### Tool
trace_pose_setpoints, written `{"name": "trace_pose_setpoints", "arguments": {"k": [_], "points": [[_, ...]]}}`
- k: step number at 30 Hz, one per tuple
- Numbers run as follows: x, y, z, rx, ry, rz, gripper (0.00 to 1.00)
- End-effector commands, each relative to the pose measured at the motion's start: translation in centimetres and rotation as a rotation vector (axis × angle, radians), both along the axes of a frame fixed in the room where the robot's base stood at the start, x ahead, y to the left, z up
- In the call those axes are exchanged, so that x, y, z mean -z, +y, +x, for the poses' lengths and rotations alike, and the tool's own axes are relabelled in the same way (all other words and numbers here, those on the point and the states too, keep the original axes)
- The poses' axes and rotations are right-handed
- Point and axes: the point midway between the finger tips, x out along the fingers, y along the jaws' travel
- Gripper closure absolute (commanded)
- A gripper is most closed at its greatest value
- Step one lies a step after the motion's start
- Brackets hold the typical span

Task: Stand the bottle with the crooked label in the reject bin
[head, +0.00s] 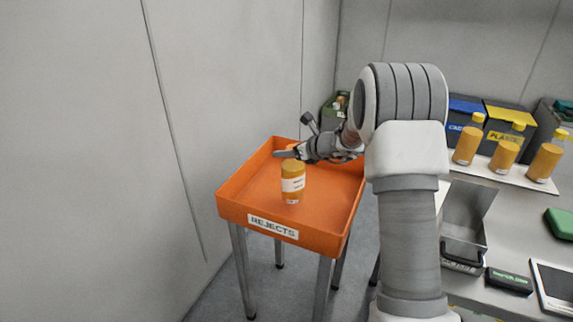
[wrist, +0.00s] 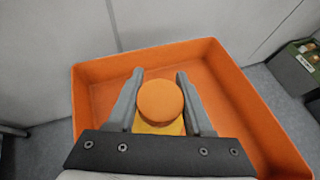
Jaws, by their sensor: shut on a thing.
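The orange reject bin (head: 245,209) is a shallow tray on grey legs, with a white "REJECTS" label on its front wall. It fills much of the wrist view (wrist: 235,70). A bottle (head: 292,184) of orange-yellow liquid with a white label stands upright in my gripper (head: 290,152), over or on the bin's floor. I cannot tell whether its base touches the floor. In the wrist view the bottle's orange cap (wrist: 160,101) sits between the two fingers (wrist: 158,95). The label looks slightly tilted. My gripper is shut on the bottle near its top.
Several similar bottles with yellow caps (head: 506,150) stand on a white shelf at right. A metal chute (head: 463,220), a black box (head: 508,281) and a green object (head: 559,223) are on the counter. The bin around the bottle is empty. A grey wall is close at left.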

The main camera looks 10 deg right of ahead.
Motion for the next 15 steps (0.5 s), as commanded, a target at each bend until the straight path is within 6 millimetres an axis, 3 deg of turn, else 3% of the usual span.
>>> {"name": "trace_pose_setpoints", "arguments": {"k": [5, 11, 15], "points": [[0.9, 0.2, 0.3, 0.001, -0.002, 0.001, 1.0], [3.7, 0.2, 0.3, 0.0, 0.0, 0.002, 1.0], [4.0, 0.2, 0.3, 0.0, -0.005, 0.0, 1.0]]}}
